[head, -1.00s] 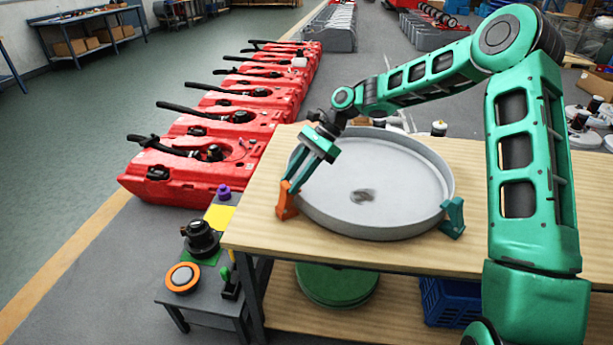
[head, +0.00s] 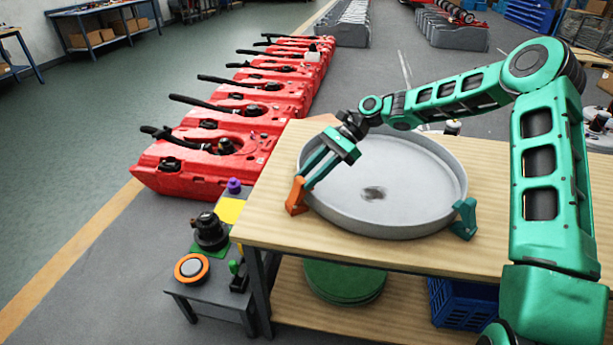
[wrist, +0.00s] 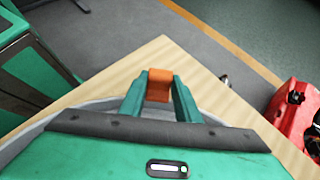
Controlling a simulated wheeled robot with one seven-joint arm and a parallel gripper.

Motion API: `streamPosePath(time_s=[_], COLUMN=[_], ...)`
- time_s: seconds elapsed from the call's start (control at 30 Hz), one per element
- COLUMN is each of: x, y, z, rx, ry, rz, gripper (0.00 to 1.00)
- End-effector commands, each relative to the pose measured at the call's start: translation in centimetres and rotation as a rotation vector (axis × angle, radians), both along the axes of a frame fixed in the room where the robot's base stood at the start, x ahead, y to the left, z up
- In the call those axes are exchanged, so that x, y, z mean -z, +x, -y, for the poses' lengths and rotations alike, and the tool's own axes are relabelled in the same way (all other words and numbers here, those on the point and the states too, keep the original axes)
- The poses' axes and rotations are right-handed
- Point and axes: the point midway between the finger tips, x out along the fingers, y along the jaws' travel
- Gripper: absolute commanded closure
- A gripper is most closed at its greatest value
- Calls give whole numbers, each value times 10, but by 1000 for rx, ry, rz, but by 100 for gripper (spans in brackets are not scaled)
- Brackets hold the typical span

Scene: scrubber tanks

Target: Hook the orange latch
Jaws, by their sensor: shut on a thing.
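The orange latch (head: 297,196) stands at the left rim of the round grey tray (head: 385,235) on the wooden table. My gripper (head: 306,183) reaches down over that rim from above and is shut on the latch's upper part. In the wrist view the orange latch (wrist: 159,86) sits between the two green fingers of my gripper (wrist: 160,98). The fingers hide its sides, and I cannot tell whether it is hooked over the rim. A teal latch (head: 464,219) stands at the tray's right rim.
A small grey side table (head: 212,299) at the lower left holds an orange-ringed disc (head: 191,268), a black fitting (head: 210,231) and a purple knob (head: 234,186). Red tanks (head: 205,160) line the floor behind. A blue crate (head: 462,304) and green discs (head: 343,282) are on the lower shelf.

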Motion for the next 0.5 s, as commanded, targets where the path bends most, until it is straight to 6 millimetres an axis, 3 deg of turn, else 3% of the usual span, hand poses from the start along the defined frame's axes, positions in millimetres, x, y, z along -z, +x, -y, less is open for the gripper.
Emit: streamPosePath(time_s=[0.03, 0.1, 0.5], x=[1, 1, -4], y=[7, 7, 7], z=[3, 3, 7], rx=[20, 18, 12], ry=[-3, -4, -1], rz=[7, 7, 5], gripper=[64, 52, 52])
